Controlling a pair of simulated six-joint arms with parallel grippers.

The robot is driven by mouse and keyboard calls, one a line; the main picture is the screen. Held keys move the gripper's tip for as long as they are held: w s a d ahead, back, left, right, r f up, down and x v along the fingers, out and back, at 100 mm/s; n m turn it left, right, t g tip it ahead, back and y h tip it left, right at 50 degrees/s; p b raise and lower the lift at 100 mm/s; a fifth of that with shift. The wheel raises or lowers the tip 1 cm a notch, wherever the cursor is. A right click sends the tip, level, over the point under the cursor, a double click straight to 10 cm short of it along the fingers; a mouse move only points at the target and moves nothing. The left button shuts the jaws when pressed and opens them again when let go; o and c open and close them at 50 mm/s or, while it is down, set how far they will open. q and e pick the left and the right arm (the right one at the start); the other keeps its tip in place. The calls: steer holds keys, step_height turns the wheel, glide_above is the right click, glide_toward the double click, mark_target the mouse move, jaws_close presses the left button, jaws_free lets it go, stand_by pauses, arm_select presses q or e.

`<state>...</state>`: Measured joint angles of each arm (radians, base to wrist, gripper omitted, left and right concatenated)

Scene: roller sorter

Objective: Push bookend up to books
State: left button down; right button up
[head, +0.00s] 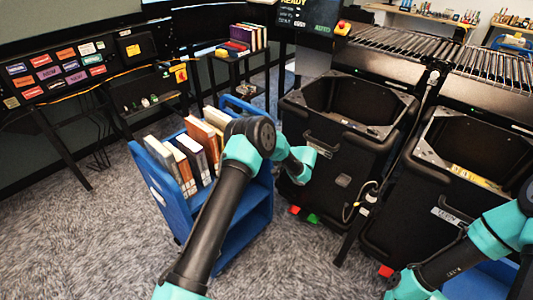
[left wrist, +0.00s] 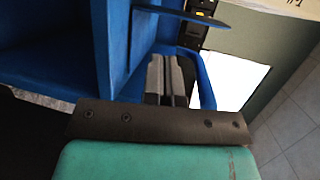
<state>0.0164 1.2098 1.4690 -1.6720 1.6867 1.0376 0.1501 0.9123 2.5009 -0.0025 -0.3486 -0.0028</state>
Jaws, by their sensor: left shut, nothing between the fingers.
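A row of several upright books (head: 192,152) stands in the top of a blue cart (head: 257,217). My left arm crosses in front of the cart, so its right part is hidden. I cannot make out the bookend for certain in the head view. In the left wrist view, a thin dark-blue plate (left wrist: 185,13) that may be the bookend lies just beyond my left gripper (left wrist: 168,62). The fingers are together and empty, between blue cart walls (left wrist: 115,50). Whether they touch the plate is unclear. My right arm shows at the lower right, its fingers out of view.
Two black bins (head: 335,142) (head: 450,205) stand right of the cart under a roller conveyor (head: 440,48). A small stand with more books (head: 243,40) is behind the cart. Grey carpet (head: 90,230) is clear at the lower left.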

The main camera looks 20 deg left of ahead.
arm_select(q)
steer(key=shift+w+a+f, duration=0.15)
steer(key=shift+w+a, duration=0.65)
steer(key=shift+a, duration=1.7)
steer(key=shift+w+a+f, duration=0.2)
steer(key=shift+w+a, duration=0.65)
steer(key=shift+a, duration=1.7)
steer(key=shift+w+a+f, duration=0.15)
steer(key=shift+w+a, duration=0.65)
steer(key=shift+a, duration=1.7)
steer(key=shift+f, duration=0.45)
steer(key=shift+r, duration=0.15)
steer(key=shift+s+a, duration=0.25)
steer(key=shift+s, duration=0.55)
steer(key=shift+s+a, duration=0.3)
steer(key=shift+s, duration=0.55)
steer(key=shift+s+a, duration=0.25)
steer(key=shift+s, duration=0.55)
steer(key=shift+w+d+r, duration=0.15)
steer(key=shift+w, duration=0.35)
steer(key=shift+w+d+r, duration=0.2)
steer(key=shift+w, duration=0.25)
steer(key=shift+w+d+r, duration=0.15)
steer(key=shift+w, duration=0.35)
steer(key=shift+d, duration=0.1)
